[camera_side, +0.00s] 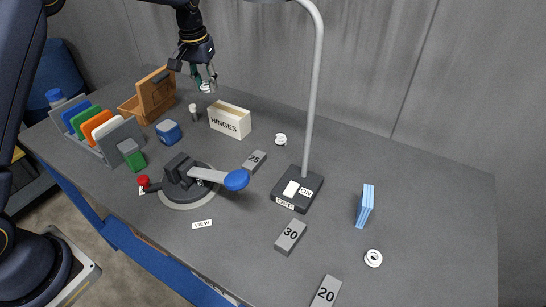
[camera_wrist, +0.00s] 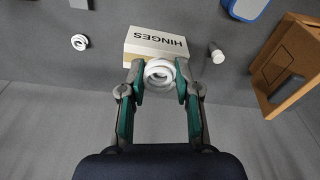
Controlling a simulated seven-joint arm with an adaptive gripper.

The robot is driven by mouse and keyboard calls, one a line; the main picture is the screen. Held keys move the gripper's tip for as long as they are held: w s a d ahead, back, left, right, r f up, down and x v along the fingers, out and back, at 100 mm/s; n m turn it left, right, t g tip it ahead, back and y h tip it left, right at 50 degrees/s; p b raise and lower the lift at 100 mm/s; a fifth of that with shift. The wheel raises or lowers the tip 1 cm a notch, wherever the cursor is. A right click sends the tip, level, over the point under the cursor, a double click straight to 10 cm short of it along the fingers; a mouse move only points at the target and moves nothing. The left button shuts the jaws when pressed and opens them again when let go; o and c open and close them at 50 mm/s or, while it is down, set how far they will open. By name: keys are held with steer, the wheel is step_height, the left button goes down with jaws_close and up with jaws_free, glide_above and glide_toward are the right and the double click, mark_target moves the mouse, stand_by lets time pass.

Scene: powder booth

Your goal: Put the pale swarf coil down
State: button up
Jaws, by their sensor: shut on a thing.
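My gripper (camera_side: 206,82) is up in the air at the back of the table, above the area behind the HINGES box. It is shut on a pale swarf coil (camera_wrist: 160,73), a white ring shape between the two fingertips in the wrist view. In the side view the held coil (camera_side: 207,87) shows small and pale at the fingertips. Two other pale coils lie on the table: one (camera_side: 280,139) right of the HINGES box and one (camera_side: 373,258) near the front right. The first also shows in the wrist view (camera_wrist: 79,42).
The HINGES box (camera_side: 230,120) stands near my gripper. The back right table is clear.

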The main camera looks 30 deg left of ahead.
glide_above(228, 109)
steer(key=f, duration=0.7)
steer(key=shift+s+d+f, duration=0.1)
steer(key=shift+s+d, duration=0.05)
steer(key=shift+s, duration=0.1)
steer(key=shift+w+f, duration=0.1)
steer(key=shift+f, duration=1.5)
steer(key=shift+f, duration=0.15)
steer(key=o, duration=0.8)
